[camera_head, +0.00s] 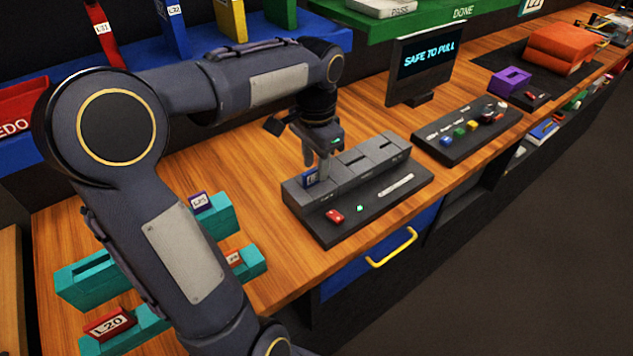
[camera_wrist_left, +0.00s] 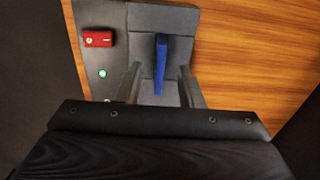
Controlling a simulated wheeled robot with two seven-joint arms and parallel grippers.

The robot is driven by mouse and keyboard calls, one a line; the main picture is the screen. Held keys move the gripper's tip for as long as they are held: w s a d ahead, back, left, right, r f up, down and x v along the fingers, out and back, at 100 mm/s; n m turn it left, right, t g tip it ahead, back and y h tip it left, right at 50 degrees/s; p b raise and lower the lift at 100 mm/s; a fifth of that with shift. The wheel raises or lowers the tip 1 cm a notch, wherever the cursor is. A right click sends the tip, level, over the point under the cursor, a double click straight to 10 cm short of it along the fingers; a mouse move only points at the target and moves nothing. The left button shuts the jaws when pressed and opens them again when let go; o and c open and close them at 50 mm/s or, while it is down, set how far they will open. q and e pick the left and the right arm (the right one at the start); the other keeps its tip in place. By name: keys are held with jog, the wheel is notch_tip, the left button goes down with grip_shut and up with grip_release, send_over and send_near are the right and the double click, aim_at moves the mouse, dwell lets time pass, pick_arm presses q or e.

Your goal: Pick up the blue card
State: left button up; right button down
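The blue card (camera_head: 309,177) stands in a slot at the left end of the dark grey reader block (camera_head: 343,177). In the left wrist view the blue card (camera_wrist_left: 160,62) shows as a narrow upright strip above the slot. My left gripper (camera_head: 316,168) points down over this end of the block, with its fingers apart and near the card. In the left wrist view the fingers of my left gripper (camera_wrist_left: 161,85) show on either side of the card, with gaps between. Whether a finger touches the card is not clear. My right gripper is not in view.
The reader's base carries a red switch (camera_head: 334,215) and a small green light. A monitor (camera_head: 424,65) reads "SAFE TO PULL". Teal holders (camera_head: 95,279) with labelled cards stand at left, partly behind my left arm. A button panel (camera_head: 467,130) is to the right.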

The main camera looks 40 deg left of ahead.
aim_at(315, 183)
pick_arm(q)
jog(key=shift+s+f, duration=0.1)
jog(key=shift+f, duration=1.05)
grip_shut()
jog(key=shift+r, duration=0.1)
